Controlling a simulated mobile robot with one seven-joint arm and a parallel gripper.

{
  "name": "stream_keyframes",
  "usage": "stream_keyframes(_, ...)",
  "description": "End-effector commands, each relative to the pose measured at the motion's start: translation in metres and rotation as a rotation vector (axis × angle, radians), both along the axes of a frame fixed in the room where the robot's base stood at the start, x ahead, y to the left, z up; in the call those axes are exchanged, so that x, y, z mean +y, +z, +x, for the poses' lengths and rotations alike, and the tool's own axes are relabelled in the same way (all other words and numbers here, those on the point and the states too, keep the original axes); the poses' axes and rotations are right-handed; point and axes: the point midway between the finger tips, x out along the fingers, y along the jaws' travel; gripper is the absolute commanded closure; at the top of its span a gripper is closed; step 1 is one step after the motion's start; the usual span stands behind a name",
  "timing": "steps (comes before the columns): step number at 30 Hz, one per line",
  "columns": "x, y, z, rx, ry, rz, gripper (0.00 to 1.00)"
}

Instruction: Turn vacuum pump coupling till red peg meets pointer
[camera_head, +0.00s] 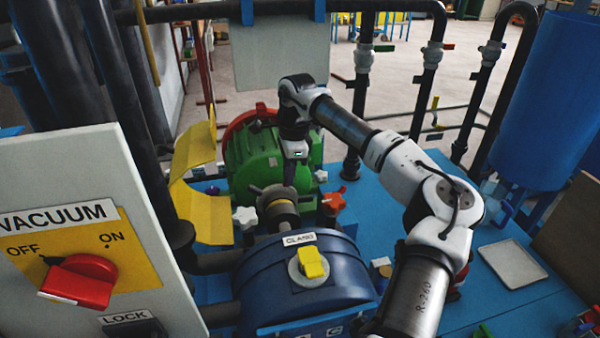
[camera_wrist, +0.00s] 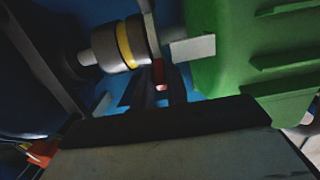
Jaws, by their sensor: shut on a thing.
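The pump coupling (camera_head: 278,200) is a dark grey hub with a yellow band, on the shaft between the green pump and the blue motor housing. It also shows in the wrist view (camera_wrist: 122,44). My gripper (camera_head: 292,180) reaches down onto the coupling from above. In the wrist view its dark fingers (camera_wrist: 158,92) are closed around a red-tipped peg (camera_wrist: 159,74) on the coupling's rim. A pale flat plate (camera_wrist: 193,47), perhaps the pointer, sits beside the coupling near the green casing. The peg seems slightly apart from it. The head view hides the peg behind my gripper.
The green pump (camera_head: 262,160) stands behind the coupling, the blue motor housing (camera_head: 300,280) in front. A yellow guard (camera_head: 200,185) stands at left. A white knob (camera_head: 245,217) and a red knob (camera_head: 333,200) flank the coupling. The vacuum switch panel (camera_head: 150,235) is left.

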Motion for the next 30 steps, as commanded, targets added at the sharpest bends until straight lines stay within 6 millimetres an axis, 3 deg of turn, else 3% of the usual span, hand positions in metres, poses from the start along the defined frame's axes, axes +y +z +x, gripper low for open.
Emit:
stream_keyframes(1,0.011,0.004,-0.004,0.002,0.011,0.011,1.0)
stream_keyframes(12,0.034,0.005,-0.011,0.003,0.012,0.014,1.0)
stream_keyframes(30,0.042,0.003,-0.014,0.005,0.011,0.014,1.0)
